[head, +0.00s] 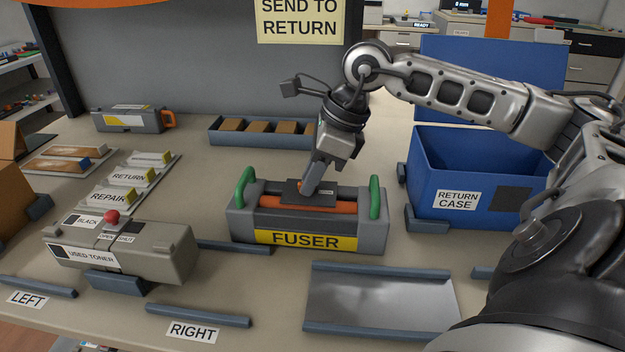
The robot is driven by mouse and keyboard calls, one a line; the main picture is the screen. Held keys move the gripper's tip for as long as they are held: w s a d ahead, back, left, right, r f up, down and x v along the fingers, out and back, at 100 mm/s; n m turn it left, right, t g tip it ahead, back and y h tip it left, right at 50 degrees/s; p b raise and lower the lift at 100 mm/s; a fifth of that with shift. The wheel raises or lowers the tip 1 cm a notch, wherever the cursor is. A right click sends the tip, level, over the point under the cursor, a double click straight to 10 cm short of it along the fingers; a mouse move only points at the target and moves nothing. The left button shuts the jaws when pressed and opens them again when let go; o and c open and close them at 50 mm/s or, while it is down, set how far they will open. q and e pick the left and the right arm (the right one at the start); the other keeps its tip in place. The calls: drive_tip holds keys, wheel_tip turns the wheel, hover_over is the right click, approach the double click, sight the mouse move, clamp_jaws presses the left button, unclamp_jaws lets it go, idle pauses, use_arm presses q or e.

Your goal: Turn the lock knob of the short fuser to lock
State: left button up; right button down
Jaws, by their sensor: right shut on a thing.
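The short fuser (308,241) is a dark grey unit with a yellow FUSER label, an orange roller and two green handles. It stands upright on the table in the middle of the head view. My right gripper (311,187) points down onto the dark plate on top of the fuser, between the green handles. It is shut on the lock knob, which is mostly hidden by the fingers, so its angle cannot be told. My left gripper is not in view.
A used toner box (170,255) with a red knob stands at left. The blue return case (440,215) is at right. An empty metal tray (380,300) lies in front. Low blue-grey rails (200,316) edge several places. A blue tray of brown blocks (217,136) sits behind.

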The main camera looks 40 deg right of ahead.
drive_tip(key=shift+m, duration=0.4)
drive_tip(key=c, duration=1.3)
unclamp_jaws()
drive_tip(key=shift+a, duration=0.1)
drive_tip(key=v, duration=1.6)
drive_tip(key=shift+s+a+p, duration=0.15)
drive_tip(key=shift+p, duration=0.15)
drive_tip(key=shift+f, duration=0.1)
